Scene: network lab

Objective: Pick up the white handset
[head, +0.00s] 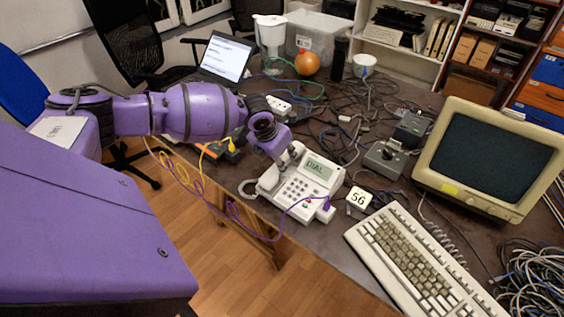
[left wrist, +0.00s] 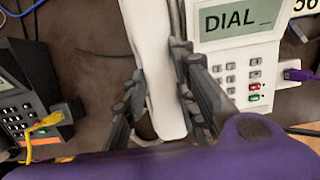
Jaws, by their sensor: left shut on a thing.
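The white desk phone (head: 306,188) sits near the table's front edge, its screen reading "DIAL". It also fills the right of the left wrist view (left wrist: 236,58). The white handset (left wrist: 152,35) runs lengthwise along the phone's left side. My left gripper (left wrist: 161,85) is shut on the handset, one dark finger on each side of it. In the head view the gripper (head: 289,158) comes down at the phone's upper left and hides part of the handset. I cannot tell whether the handset is clear of its cradle. My right gripper is not in view.
A black and orange device (head: 222,150) with a yellow plug stands left of the phone. A "56" tag (head: 358,199), a beige keyboard (head: 420,262) and a monitor (head: 492,160) are on the right. Loose cables (head: 335,115) cover much of the table behind.

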